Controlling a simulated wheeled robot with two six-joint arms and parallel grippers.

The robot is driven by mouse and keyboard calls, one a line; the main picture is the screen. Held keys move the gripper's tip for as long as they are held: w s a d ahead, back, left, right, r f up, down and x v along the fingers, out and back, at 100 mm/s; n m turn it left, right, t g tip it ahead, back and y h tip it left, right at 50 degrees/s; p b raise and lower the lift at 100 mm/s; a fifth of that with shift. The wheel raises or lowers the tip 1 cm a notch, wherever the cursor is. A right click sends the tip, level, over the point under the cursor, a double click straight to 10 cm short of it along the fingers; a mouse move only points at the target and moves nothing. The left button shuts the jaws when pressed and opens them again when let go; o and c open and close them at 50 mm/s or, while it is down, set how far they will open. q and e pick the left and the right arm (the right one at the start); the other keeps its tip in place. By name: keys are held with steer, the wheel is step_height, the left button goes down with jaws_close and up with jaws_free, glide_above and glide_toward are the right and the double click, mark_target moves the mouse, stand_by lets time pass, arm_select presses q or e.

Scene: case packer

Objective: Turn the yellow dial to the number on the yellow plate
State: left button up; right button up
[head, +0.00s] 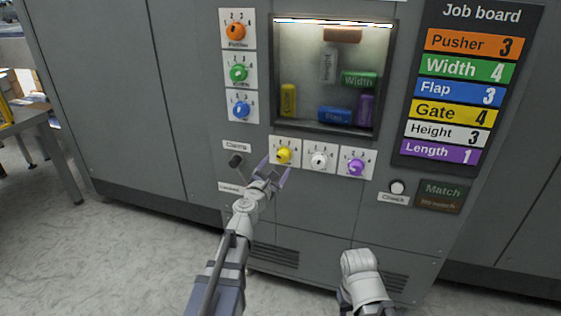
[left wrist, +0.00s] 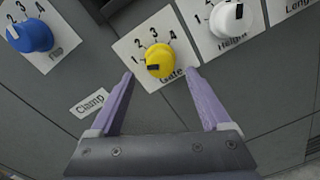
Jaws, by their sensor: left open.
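The yellow dial (head: 283,155), on a white card marked Gate with numbers 1 to 4, is on the machine's front below the window. In the left wrist view the yellow dial (left wrist: 158,58) has a black mark at its lower left; I cannot tell surely which number it points to. The yellow plate (head: 455,113) on the job board reads Gate 4. My left gripper (head: 275,170) is open just in front of the yellow dial. In the left wrist view its fingertips (left wrist: 159,76) lie either side of the dial's lower edge, with nothing between them.
The white Height dial (head: 319,160) is close on the right, then the purple dial (head: 355,166). The blue dial (head: 241,108) is up to the left. A dark Clamp lever (head: 236,161) sits close left of my gripper. My right arm is low at the right.

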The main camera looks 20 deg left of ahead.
mark_target(282, 158)
arm_select(q)
steer(key=w, duration=0.4)
steer(key=shift+w+d, duration=0.15)
steer(key=shift+w, duration=0.05)
steer(key=shift+c, duration=0.2)
jaws_close()
